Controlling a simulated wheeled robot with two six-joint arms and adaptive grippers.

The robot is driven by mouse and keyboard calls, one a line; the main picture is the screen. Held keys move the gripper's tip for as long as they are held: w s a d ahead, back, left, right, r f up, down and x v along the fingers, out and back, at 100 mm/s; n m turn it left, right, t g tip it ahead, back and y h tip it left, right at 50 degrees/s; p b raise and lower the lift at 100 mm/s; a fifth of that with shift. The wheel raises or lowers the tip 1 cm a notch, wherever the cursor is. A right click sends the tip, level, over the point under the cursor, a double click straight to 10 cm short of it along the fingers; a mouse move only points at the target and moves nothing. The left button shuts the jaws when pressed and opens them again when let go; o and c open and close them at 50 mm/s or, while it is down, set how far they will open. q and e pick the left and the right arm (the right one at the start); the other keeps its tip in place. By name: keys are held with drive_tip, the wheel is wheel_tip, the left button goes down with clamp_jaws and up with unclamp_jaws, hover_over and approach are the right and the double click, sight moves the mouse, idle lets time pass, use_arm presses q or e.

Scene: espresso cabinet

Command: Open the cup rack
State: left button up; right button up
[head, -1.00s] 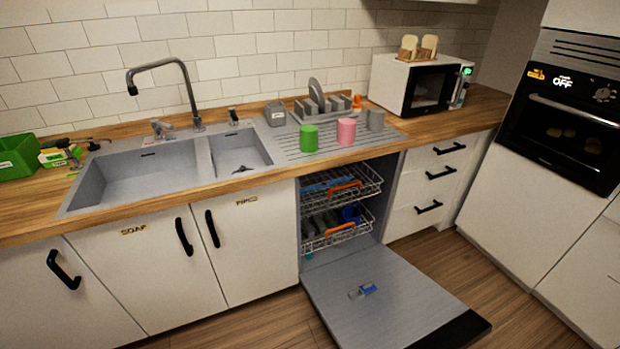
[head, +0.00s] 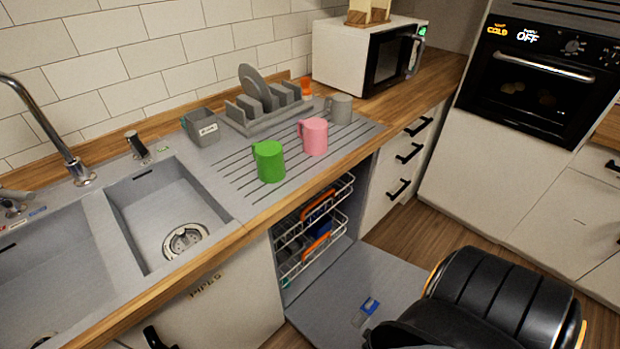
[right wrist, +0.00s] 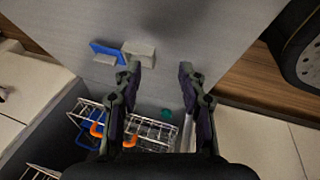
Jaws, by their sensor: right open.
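The dishwasher stands open under the drainboard. Its upper wire rack (head: 338,200) and lower wire rack (head: 312,258) both sit inside the cabinet, each with an orange handle. Dishes show in them, partly hidden by the counter and frame. In the right wrist view, a wire rack (right wrist: 150,136) with an orange handle shows beside and below my right gripper (right wrist: 159,76). The right gripper is open and empty, over the lowered door (right wrist: 220,30), with no visible contact with a rack. My left gripper is not in view.
The lowered dishwasher door (head: 335,290) carries a small blue-and-grey part (head: 368,308). A green mug (head: 270,162), pink mug (head: 314,137) and grey mug (head: 340,108) stand on the drainboard by a dish rack (head: 262,115). Drawers with black handles (head: 410,152) stand right of the opening.

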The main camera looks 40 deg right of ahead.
drive_tip(key=w+d+r+n+t+h+b, duration=0.4)
drive_tip(key=w+d+b, duration=0.5)
drive_tip(key=w+d, duration=0.75)
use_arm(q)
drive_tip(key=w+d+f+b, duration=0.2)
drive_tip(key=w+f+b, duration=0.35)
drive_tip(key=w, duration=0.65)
use_arm(e)
drive_tip(key=n+t+y+b, duration=0.2)
drive_tip(key=n+t+b, duration=0.1)
drive_tip(key=n+t, duration=0.6)
approach(318, 199)
drive_tip(key=b+x, duration=0.1)
drive_tip(key=x, duration=0.2)
drive_tip(key=b+x, duration=0.1)
drive_tip(key=x, duration=0.2)
drive_tip(key=f+b+x, duration=0.1)
drive_tip(key=x, duration=0.3)
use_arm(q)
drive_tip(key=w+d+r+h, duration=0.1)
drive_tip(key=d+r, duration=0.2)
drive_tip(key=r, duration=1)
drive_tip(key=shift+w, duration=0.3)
